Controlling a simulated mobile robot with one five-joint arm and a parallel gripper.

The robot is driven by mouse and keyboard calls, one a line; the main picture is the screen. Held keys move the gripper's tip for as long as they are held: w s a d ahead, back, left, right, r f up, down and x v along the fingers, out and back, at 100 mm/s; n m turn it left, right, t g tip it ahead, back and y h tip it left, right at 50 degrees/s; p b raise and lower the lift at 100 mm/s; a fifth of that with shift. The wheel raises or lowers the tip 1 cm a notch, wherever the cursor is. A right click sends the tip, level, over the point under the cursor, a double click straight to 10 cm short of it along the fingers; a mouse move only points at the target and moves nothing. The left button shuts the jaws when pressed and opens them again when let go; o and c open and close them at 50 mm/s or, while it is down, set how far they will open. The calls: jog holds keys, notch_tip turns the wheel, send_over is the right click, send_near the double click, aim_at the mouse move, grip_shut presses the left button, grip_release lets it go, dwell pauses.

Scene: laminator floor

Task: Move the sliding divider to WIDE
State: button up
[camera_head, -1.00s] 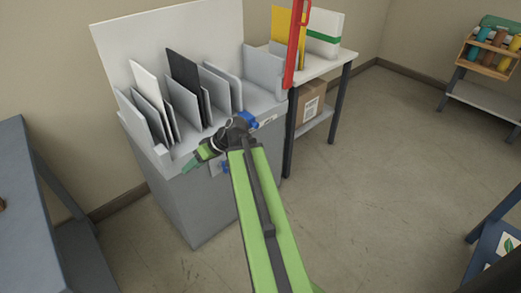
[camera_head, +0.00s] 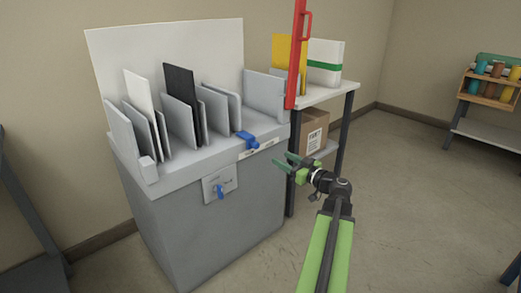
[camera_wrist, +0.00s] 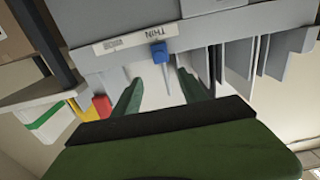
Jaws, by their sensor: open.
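A blue tab (camera_head: 247,140) sits on the front top edge of the grey cabinet (camera_head: 230,235), left of a white label strip (camera_head: 262,147). In the wrist view, which is upside down, the blue tab (camera_wrist: 159,53) lies by the word THIN, with a thin pale upright edge running from it. I take this tab to be the sliding divider's handle, but its link to a panel is unclear. My gripper (camera_head: 284,161) is open and empty, right of the tab in the head view and apart from it. The wrist view shows the green fingers (camera_wrist: 157,88) either side of the tab's line.
Grey panels with white and black sheets (camera_head: 181,95) stand in the cabinet top. A blue knob (camera_head: 219,190) is on a plate on its front. A red-framed post (camera_head: 297,60) and a side table (camera_head: 335,92) with a box (camera_head: 311,130) stand right. The floor in front is clear.

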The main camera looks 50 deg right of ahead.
aim_at(257, 146)
jog(key=w, duration=1.3)
jog(key=shift+w+d, duration=0.1)
jog(key=shift+d, duration=0.3)
grip_shut()
jog(key=shift+f, duration=0.1)
dwell(0.4)
